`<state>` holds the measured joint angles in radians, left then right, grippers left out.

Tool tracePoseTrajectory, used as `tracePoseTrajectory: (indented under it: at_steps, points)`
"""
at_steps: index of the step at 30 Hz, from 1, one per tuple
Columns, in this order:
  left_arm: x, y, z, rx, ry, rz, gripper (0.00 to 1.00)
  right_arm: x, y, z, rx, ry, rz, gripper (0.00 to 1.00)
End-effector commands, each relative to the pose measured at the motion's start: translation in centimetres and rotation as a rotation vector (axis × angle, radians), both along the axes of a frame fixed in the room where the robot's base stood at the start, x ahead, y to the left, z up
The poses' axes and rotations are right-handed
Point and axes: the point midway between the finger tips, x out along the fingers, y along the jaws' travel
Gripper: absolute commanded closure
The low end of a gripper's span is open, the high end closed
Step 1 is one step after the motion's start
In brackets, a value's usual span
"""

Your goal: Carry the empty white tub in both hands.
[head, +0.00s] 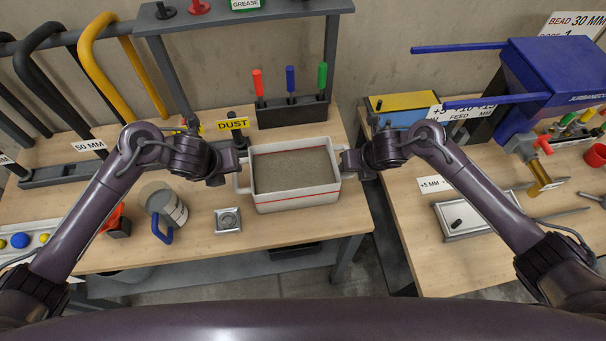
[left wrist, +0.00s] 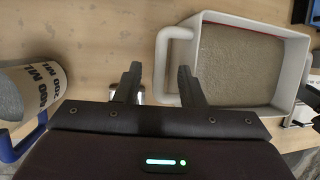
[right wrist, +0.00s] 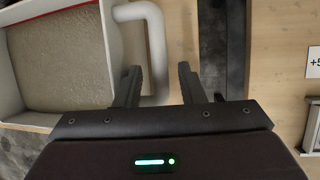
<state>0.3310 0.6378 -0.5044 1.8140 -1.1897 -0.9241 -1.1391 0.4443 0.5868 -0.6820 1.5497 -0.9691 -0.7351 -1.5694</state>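The white tub (head: 296,204) stands on the left wooden bench, with a red line along its front. It is not empty in the pictures: a flat grey, grainy fill (head: 291,170) covers its inside. My left gripper (head: 237,163) is at its left handle; in the left wrist view the fingers are apart, with the handle (left wrist: 161,70) between them, nearer the right finger. My right gripper (head: 349,162) is at the right handle; in the right wrist view the handle (right wrist: 157,55) lies between the open fingers. Neither gripper is closed on a handle.
A grey cup with a blue handle (head: 165,208) and a small metal dish (head: 228,220) are left of the tub. A rack of coloured tools (head: 292,110) and a DUST sign (head: 232,124) stand behind it. A gap separates this bench from the right bench (head: 420,215).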

Motion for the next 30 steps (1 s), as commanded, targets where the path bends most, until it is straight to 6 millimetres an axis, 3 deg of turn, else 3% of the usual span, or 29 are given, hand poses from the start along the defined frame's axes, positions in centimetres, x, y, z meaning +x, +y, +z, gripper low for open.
tracePoseTrajectory:
  at_steps: [6, 14, 24, 30]
  points:
    - [-1.2, 0.4, 3.0, 0.001, -0.003, -0.003, 0.64, 0.0, 0.0, 0.0, 0.000, 0.000, 0.000, 0.64]
    - [-1.8, 0.5, 3.9, 0.000, 0.000, 0.000, 0.64, -0.2, -0.3, 1.0, 0.000, -0.003, 0.000, 0.64]
    - [-1.7, 0.5, 3.8, 0.000, 0.000, 0.000, 0.64, -2.6, -1.9, 7.3, -0.001, -0.005, 0.004, 0.64]
    - [-1.7, 0.5, 3.8, 0.000, 0.000, 0.000, 0.64, -3.8, -2.6, 10.0, 0.000, -0.002, 0.002, 0.64]
